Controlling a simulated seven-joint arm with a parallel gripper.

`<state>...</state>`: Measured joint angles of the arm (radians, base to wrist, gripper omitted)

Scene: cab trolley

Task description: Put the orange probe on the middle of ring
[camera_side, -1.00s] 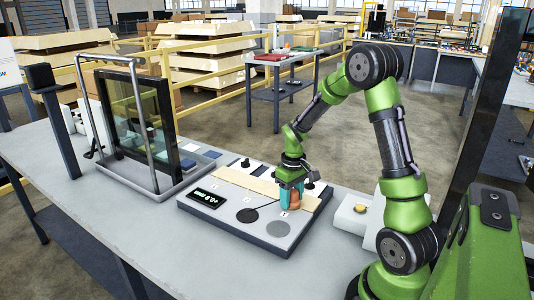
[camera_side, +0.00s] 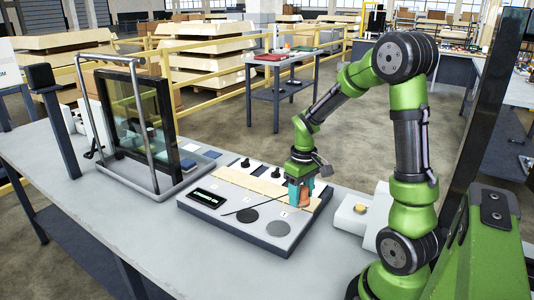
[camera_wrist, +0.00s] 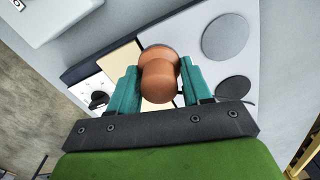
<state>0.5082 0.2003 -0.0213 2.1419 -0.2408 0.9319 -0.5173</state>
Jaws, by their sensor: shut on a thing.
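The orange probe (camera_side: 306,190) is a rounded, waisted orange-brown piece. My gripper (camera_wrist: 157,84) is shut on it, with a teal finger on each side in the wrist view. In the side view my gripper (camera_side: 297,187) holds the probe over the right part of the grey panel (camera_side: 281,244), beside the pale strip (camera_side: 262,187). I cannot tell whether the probe touches the panel. I cannot tell which marking is the ring.
The panel has a small display (camera_side: 207,198) at its left and black knobs (camera_side: 245,162) along its back. A framed glass pane (camera_side: 138,125) stands in a tray to the left. A white box (camera_side: 352,214) sits to the right. The table front is clear.

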